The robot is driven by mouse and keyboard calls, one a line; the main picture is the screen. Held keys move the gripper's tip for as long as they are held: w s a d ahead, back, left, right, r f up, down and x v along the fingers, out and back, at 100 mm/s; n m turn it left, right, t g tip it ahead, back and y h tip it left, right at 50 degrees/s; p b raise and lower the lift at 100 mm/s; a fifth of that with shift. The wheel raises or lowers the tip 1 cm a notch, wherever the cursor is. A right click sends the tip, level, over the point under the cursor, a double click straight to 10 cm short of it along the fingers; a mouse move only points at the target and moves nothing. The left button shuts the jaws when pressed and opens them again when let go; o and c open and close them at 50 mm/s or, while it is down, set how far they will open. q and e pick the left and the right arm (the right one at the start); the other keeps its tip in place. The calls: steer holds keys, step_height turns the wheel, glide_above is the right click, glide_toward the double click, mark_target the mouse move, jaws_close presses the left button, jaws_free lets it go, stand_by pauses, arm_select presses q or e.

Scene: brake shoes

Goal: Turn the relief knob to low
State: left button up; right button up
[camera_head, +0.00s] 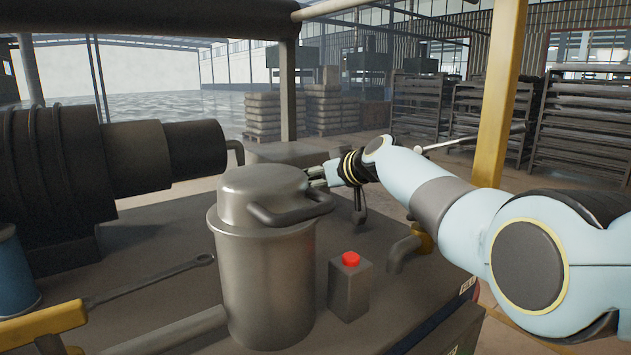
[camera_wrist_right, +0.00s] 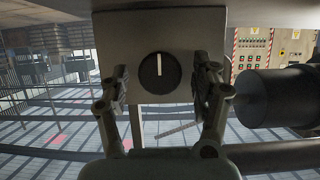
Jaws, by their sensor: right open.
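The relief knob (camera_wrist_right: 160,73) is a round black dial on a grey box face (camera_wrist_right: 115,32) in the right wrist view. Its white pointer line points straight up in that picture. My right gripper (camera_wrist_right: 160,88) is open, with one finger on each side of the knob and a visible gap to it on both sides. In the head view my right gripper (camera_head: 318,178) reaches in from the right, behind the lidded metal canister (camera_head: 262,265). The knob cannot be made out there. My left gripper is not in view.
A small grey box with a red button (camera_head: 350,259) stands beside the canister on the dark machine top. A large dark motor-like cylinder (camera_head: 130,160) is at left, with a long wrench-like bar (camera_head: 150,283) in front. A yellow post (camera_head: 499,95) rises behind my right arm.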

steer(key=c, duration=1.2)
steer(key=n, duration=0.1)
steer(key=n+t+h+b, duration=0.1)
steer(key=shift+s+a+f+n, duration=0.1)
steer(key=shift+a+n, duration=0.1)
steer(key=shift+n, duration=0.1)
steer(key=shift+n+t+h+b, duration=0.45)
steer(key=shift+n+h, duration=0.25)
steer(key=shift+n, duration=0.3)
steer(key=shift+t, duration=0.25)
